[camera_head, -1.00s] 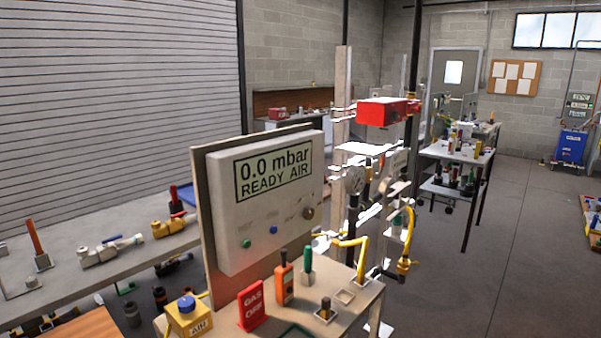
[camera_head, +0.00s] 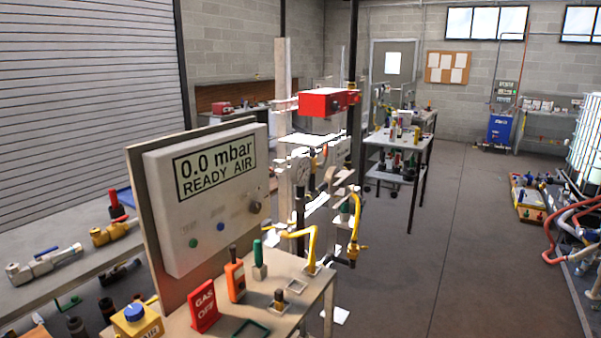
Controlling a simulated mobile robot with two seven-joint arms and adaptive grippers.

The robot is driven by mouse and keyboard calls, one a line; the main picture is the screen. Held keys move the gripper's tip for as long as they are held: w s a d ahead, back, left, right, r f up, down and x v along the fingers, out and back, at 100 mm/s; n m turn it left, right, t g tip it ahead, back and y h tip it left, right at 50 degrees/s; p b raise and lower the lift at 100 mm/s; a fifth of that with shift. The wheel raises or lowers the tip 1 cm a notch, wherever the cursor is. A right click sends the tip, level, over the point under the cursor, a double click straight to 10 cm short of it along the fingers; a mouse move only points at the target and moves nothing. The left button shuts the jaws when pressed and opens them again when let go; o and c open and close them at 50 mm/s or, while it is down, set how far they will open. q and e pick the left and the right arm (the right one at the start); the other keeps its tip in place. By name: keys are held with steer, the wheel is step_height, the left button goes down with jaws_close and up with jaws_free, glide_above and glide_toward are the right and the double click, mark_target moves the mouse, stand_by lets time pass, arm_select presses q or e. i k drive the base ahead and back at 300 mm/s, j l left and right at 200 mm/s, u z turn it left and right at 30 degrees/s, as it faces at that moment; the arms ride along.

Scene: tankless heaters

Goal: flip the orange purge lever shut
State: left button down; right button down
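An orange upright piece with a dark top (camera_head: 235,280) stands on the small wooden bench in front of the display panel. I cannot tell whether it is the purge lever or a hand-held tool. Neither of my grippers is in view.
The panel (camera_head: 205,195) reads "0.0 mbar READY AIR". A red "GAS OFF" sign (camera_head: 204,307), a yellow box with a blue knob (camera_head: 137,320) and a green-topped piece (camera_head: 259,260) share the bench (camera_head: 315,287). The floor (camera_head: 450,220) to the right is open.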

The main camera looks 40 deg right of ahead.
mark_target(322, 167)
steer(key=z, duration=1.35)
steer(key=i, duration=0.1)
steer(key=l+z, duration=0.05)
